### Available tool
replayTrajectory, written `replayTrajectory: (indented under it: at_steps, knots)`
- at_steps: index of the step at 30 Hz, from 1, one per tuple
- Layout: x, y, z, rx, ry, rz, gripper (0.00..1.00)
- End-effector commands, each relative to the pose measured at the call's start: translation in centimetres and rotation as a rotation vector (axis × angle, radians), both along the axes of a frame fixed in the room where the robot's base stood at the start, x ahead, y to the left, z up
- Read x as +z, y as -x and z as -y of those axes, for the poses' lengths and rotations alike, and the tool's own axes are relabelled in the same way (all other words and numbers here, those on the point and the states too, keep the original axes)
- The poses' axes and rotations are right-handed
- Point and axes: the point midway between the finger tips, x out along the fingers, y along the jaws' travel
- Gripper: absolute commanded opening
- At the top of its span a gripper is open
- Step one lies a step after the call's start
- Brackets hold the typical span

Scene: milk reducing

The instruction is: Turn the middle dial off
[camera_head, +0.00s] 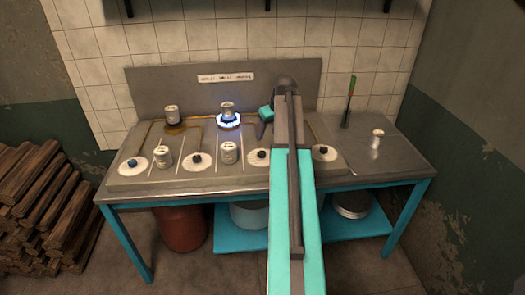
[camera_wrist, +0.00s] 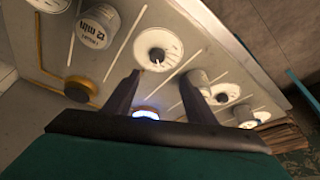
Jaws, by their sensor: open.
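Several white round dials stand in a row along the front of the metal stove panel (camera_head: 150,180). I cannot tell for sure which is the middle one. My gripper (camera_head: 261,130) is open over the panel, behind the right-centre dial. In the wrist view its fingers (camera_wrist: 162,80) are apart and empty, with that dial (camera_wrist: 158,52) just beyond the tips and the left-centre dial (camera_wrist: 225,95) farther right.
A burner (camera_head: 229,122) glows blue under a white canister (camera_head: 227,107). Another canister (camera_head: 172,113) stands on the left burner. Canisters (camera_head: 163,156) (camera_head: 229,152) stand between the dials. My arm hides the panel's right part.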

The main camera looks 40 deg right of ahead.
Motion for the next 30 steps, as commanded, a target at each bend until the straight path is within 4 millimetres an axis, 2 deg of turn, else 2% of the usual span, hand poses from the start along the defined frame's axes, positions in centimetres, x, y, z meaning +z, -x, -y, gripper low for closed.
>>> replayTrajectory:
  at_steps: [6, 14, 30]
  knots:
    - [-0.1, 0.8, 1.0, -0.016, 0.0, -0.001, 0.51]
    - [-0.9, 0.9, 1.6, -0.023, -0.001, -0.002, 0.51]
    - [-5.8, -1.0, 2.1, -0.026, -0.001, -0.003, 0.51]
